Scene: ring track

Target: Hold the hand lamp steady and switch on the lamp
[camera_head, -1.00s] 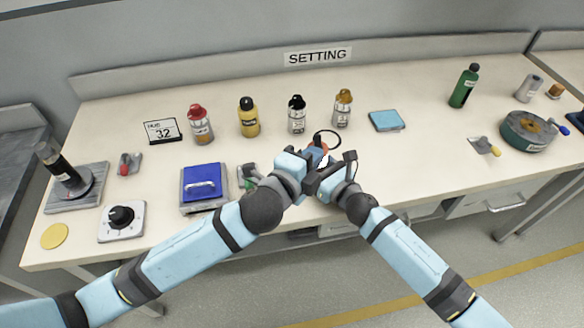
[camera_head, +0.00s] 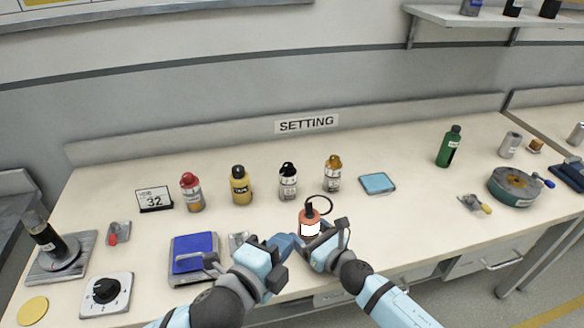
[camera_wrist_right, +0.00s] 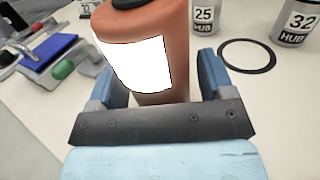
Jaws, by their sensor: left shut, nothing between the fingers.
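The hand lamp (camera_head: 310,217) is orange with a black top and a bright white panel that looks lit. It stands upright over the front middle of the table. In the right wrist view the lamp (camera_wrist_right: 176,30) rises between the two blue fingers of my right gripper (camera_wrist_right: 162,85), which look shut on its lower part. In the head view my right gripper (camera_head: 314,243) is at the lamp's base. My left gripper (camera_head: 287,243) is shut and empty, just left of and below the lamp; a small gap appears to separate them. The lamp's lower end is hidden.
A black ring (camera_head: 320,206) lies behind the lamp. Several bottles stand in a row behind, including a yellow one (camera_head: 241,186). A blue-lidded box (camera_head: 195,255) is left of my left gripper. A blue pad (camera_head: 377,183) lies right, with clear table around it.

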